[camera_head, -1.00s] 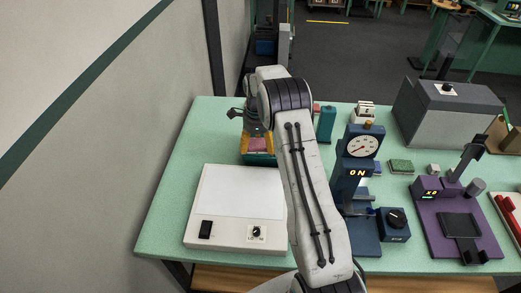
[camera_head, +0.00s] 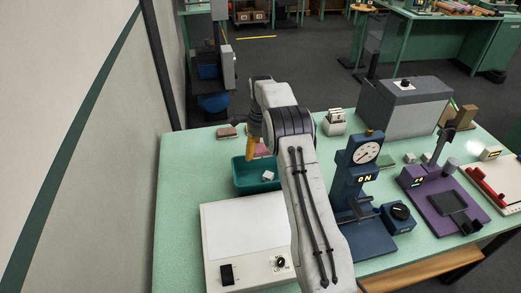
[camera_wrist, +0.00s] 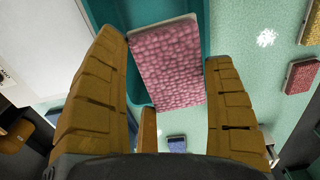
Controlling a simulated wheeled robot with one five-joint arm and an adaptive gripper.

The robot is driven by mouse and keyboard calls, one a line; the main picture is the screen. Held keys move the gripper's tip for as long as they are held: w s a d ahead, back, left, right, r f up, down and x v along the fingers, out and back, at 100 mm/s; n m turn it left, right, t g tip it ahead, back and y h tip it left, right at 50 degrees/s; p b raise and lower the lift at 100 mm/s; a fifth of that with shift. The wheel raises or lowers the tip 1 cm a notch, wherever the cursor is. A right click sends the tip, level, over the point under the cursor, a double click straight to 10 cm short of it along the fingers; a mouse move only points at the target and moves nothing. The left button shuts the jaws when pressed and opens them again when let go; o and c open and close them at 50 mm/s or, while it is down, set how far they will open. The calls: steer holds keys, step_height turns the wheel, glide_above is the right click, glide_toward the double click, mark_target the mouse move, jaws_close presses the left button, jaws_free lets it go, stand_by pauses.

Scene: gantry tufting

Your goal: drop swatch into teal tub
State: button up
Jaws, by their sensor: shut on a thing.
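The pink, bumpy-textured swatch (camera_wrist: 167,65) is between my gripper's yellow-brown fingers in the wrist view. My gripper (camera_wrist: 165,50) is shut on it. The teal tub (camera_wrist: 103,12) shows behind and around the swatch there. In the head view the teal tub (camera_head: 242,184) stands on the table behind the white light box, with a small white block (camera_head: 267,175) inside. My gripper (camera_head: 253,143) is above the tub's far side, with a bit of the pink swatch (camera_head: 262,150) beside it. My arm hides the tub's right part.
A flat brownish pad (camera_head: 227,131) lies behind the tub. The white light box (camera_head: 245,230) is in front of it. A blue gauge press (camera_head: 358,190) stands right of my arm, with a grey box (camera_head: 403,105) and a purple stand (camera_head: 440,200) beyond. A grey wall borders the left.

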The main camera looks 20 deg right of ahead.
mark_target(260, 150)
steer(key=shift+a+f+n, duration=0.15)
steer(key=shift+f+n, duration=0.15)
steer(key=shift+f, duration=0.15)
steer(key=shift+f+b, duration=0.85)
steer(key=shift+f, duration=1.75)
steer(key=o, duration=0.9)
step_height(260, 150, up, 12)
